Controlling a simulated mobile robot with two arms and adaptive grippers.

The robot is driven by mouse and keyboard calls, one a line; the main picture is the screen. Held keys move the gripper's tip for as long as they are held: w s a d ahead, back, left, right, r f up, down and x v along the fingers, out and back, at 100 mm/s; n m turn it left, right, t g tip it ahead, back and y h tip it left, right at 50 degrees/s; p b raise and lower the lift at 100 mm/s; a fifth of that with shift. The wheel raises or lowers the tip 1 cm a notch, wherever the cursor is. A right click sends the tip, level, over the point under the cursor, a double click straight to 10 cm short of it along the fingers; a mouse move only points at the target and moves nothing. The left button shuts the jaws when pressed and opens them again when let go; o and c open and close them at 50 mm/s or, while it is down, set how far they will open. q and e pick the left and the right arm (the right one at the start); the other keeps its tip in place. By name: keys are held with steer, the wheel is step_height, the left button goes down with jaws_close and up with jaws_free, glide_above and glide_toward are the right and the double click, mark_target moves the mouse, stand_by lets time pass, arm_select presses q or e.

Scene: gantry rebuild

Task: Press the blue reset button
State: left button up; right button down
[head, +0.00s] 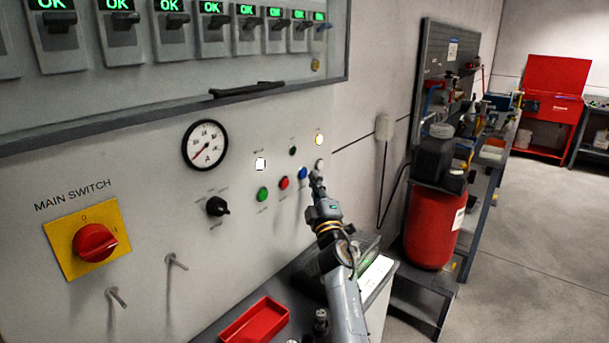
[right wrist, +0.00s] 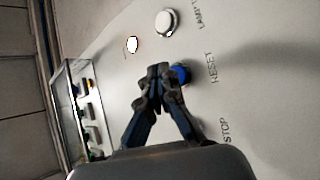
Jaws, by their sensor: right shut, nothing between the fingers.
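The blue reset button (head: 303,172) sits on the grey panel in a row with a red and a green button. In the right wrist view the blue button (right wrist: 182,73) is just right of my fingertips, beside the word RESET and partly hidden by them. My right gripper (head: 316,177) is shut and empty, close to the panel at the right end of the button row. Its closed fingertips show in the right wrist view (right wrist: 158,72). I cannot tell whether they touch the panel. My left gripper is not in view.
Close by are a red button (head: 283,183), a green button (head: 262,194) and a white button (right wrist: 167,22). A black selector (head: 217,206) and the red main switch (head: 95,242) are further left. A red tray (head: 254,321) lies below. A red compressor (head: 432,228) stands right.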

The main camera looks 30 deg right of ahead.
steer(key=shift+w+a+b, duration=0.15)
steer(key=shift+w+b, duration=0.2)
steer(key=shift+w, duration=0.05)
steer(key=shift+w+a+b, duration=0.15)
steer(key=shift+w+b, duration=0.25)
steer(key=shift+b, duration=0.05)
stand_by(0.7)
steer(key=shift+s, duration=0.1)
steer(key=shift+s+d+p, duration=0.25)
steer(key=shift+s+p, duration=0.35)
steer(key=shift+s, duration=0.1)
steer(key=s+p, duration=0.1)
steer(key=s+d+p, duration=0.1)
steer(key=s, duration=0.1)
steer(key=s+d+p, duration=0.1)
steer(key=shift+s, duration=0.3)
